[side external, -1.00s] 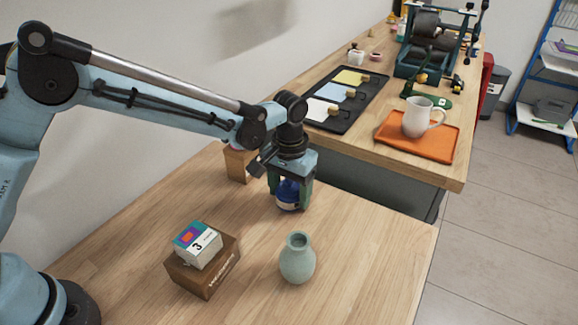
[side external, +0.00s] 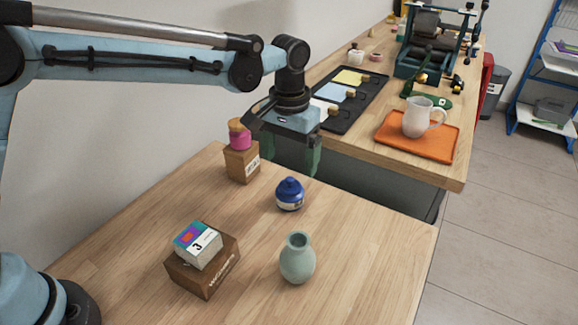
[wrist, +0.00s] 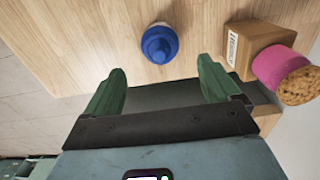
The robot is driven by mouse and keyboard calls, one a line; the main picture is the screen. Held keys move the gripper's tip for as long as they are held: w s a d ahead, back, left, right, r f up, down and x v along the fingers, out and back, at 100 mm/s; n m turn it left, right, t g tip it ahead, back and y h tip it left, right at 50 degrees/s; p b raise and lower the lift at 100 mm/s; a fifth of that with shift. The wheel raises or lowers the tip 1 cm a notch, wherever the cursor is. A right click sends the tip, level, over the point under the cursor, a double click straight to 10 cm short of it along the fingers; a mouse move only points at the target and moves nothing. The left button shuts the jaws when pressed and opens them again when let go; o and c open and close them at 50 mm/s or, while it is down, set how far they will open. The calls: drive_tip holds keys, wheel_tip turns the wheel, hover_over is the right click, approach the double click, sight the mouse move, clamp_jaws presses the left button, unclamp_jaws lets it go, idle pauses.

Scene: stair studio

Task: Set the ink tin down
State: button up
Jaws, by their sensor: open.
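The ink tin (side external: 289,195) is a small round blue pot with a pale label band and a blue knobbed lid. It stands upright on the near wooden table (side external: 365,240). In the wrist view the tin (wrist: 159,44) is seen from above, beyond the fingertips and apart from them. My gripper (side external: 284,170) has green fingers spread wide, with nothing between them. It is raised above and behind the tin in the side view. The open fingers also show in the wrist view (wrist: 160,82).
A cardboard box (side external: 241,164) with a pink, cork-topped jar (side external: 240,138) stands close behind-left of the tin. A green vase (side external: 297,260) and a brown box (side external: 205,273) bearing a white carton (side external: 198,245) stand nearer. The right tabletop is clear.

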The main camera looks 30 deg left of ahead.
wheel_tip(320, 180, up, 3)
drive_tip(key=shift+f, duration=0.1)
drive_tip(key=shift+s+a+r, duration=0.1)
drive_tip(key=shift+a+r, duration=0.05)
drive_tip(key=shift+r, duration=0.05)
drive_tip(key=s+a+r+t, duration=0.3)
drive_tip(key=s+a+r, duration=0.2)
drive_tip(key=s+a, duration=0.3)
drive_tip(key=s+a+f+t, duration=0.4)
drive_tip(key=s+a, duration=0.4)
drive_tip(key=shift+s+f, duration=0.15)
drive_tip(key=shift+s, duration=0.05)
drive_tip(key=shift+a, duration=0.1)
idle(0.5)
